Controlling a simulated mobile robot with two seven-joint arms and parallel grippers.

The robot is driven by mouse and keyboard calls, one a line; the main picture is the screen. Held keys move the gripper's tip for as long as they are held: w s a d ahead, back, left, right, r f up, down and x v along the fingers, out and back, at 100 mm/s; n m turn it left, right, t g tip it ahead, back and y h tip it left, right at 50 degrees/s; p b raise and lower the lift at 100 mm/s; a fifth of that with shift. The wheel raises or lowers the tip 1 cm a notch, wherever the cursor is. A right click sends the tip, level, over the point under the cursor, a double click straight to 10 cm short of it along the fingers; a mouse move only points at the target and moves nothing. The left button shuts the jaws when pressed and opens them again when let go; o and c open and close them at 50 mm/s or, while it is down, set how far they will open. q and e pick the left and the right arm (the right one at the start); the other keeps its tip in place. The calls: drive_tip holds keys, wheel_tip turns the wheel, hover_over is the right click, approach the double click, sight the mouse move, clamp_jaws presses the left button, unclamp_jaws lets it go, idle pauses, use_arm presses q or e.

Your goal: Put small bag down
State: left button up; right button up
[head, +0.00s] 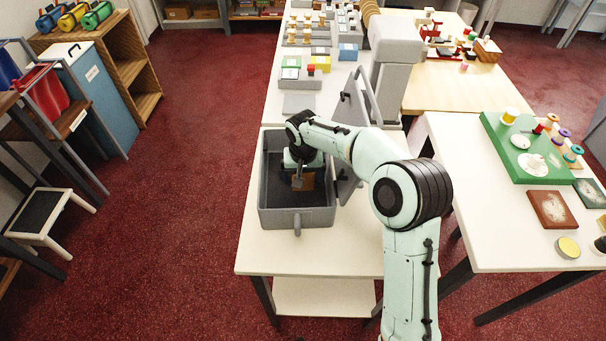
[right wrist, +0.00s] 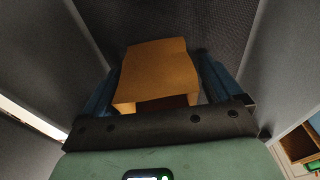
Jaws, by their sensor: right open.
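The small bag is an orange-tan, boxy thing (head: 308,183) low inside the open grey case. In the right wrist view the bag (right wrist: 158,70) stands between the two blue fingers of my right gripper (right wrist: 156,88). My right gripper (head: 300,180) reaches down into the case from above. Its fingers are open, one on each side of the bag, with a narrow gap showing. The bag's underside is hidden, so I cannot tell for sure that it rests on the floor. My left gripper is out of view.
The grey case (head: 265,210) sits on a white table (head: 262,252), its lid (head: 349,125) raised on the right, close to my arm. Grey walls surround the gripper. Beyond are blocks and swatches; to the right stands a table with a green board (head: 500,160).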

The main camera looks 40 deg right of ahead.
drive_tip(key=shift+r, duration=0.3)
wheel_tip(320, 180, up, 12)
drive_tip(key=s+a+p, duration=0.1)
drive_tip(key=shift+s+f+p, duration=0.15)
drive_tip(key=shift+s+p, duration=0.1)
drive_tip(key=shift+p, duration=0.15)
